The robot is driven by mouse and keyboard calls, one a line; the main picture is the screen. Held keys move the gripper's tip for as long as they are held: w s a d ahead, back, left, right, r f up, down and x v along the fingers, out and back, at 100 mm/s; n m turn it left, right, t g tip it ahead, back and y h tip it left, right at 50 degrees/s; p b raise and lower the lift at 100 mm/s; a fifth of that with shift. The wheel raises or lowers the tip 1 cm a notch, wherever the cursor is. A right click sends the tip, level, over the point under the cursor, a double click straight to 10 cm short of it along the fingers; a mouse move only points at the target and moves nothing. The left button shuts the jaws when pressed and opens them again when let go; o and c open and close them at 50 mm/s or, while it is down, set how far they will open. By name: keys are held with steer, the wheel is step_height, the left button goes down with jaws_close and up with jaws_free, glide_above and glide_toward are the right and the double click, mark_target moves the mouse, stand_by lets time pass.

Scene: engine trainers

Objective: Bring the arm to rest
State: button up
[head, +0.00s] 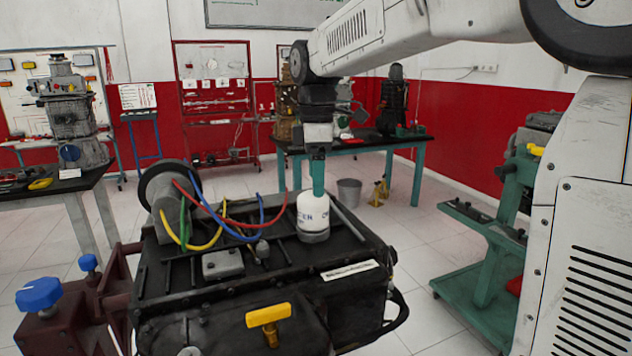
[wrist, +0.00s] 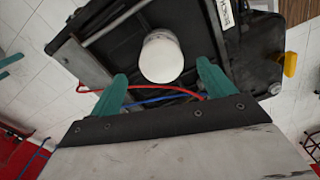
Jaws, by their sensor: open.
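My gripper (head: 318,180) points straight down over the engine block (head: 190,285), with its teal fingers at the top of a white cylinder (head: 312,215) that looks like a filter. The cylinder stands upright on the black engine top. In the wrist view my gripper (wrist: 162,68) is open, with one finger on each side and the round white end of the cylinder (wrist: 161,58) beyond and between the tips. A gap shows on both sides of the cylinder. My arm reaches in from the upper right.
Red, blue, yellow and green hoses (head: 235,232) loop over the engine top beside the cylinder. A teal stand (head: 490,250) is at the right. A teal-legged bench (head: 355,146) with parts and a grey bucket (head: 349,191) stand behind. Open floor lies between.

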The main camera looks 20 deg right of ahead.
stand_by(0.3)
steer(key=s+d+f+m, duration=0.1)
steer(key=s+f+m, duration=0.2)
steer(key=s, duration=0.7)
steer(key=s+f+m+t, duration=0.1)
steer(key=s+f+m, duration=0.2)
steer(key=s+m, duration=0.3)
steer(key=s+d+f+m, duration=0.1)
steer(key=s+f+m, duration=0.2)
steer(key=s, duration=1.1)
steer(key=m, duration=0.2)
steer(key=shift+d+f+m, duration=0.3)
